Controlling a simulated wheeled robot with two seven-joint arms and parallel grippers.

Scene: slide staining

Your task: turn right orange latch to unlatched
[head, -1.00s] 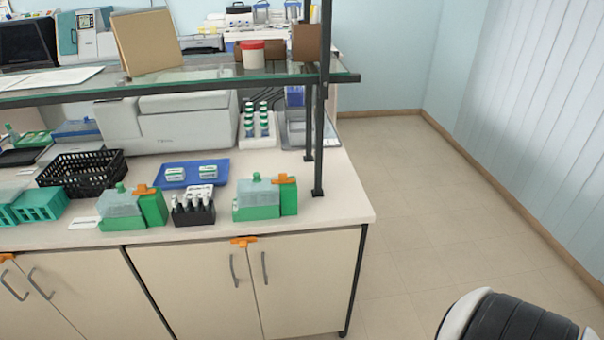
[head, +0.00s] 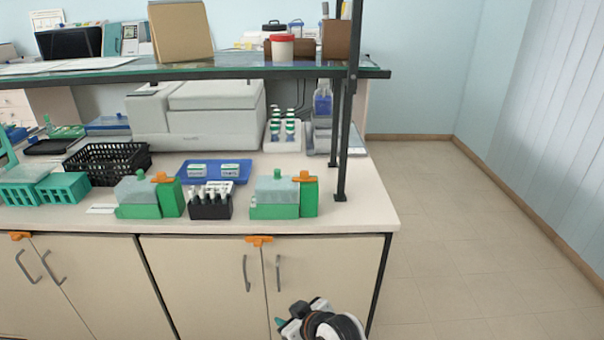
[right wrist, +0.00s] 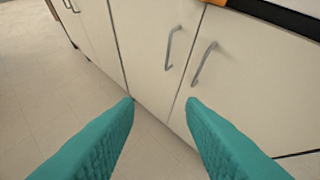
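The right orange latch (head: 259,241) sits at the top of the cabinet, across the seam between two cream doors. Its edge also shows at the top of the right wrist view (right wrist: 216,2). Its exact turn is too small to read. Another orange latch (head: 20,236) is on the left cabinet. My right gripper (right wrist: 160,102) is open and empty, its teal fingers spread in front of the doors, below the door handles. In the head view the right arm's end shows low, below the latch and apart from it. My left gripper is not in view.
Two grey door handles (head: 247,273) hang below the latch. The counter (head: 365,212) above holds green boxes with orange pieces (head: 275,208), a black vial rack (head: 210,207), a blue tray (head: 240,166) and a black basket (head: 107,160). The floor at the right (head: 450,240) is clear.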

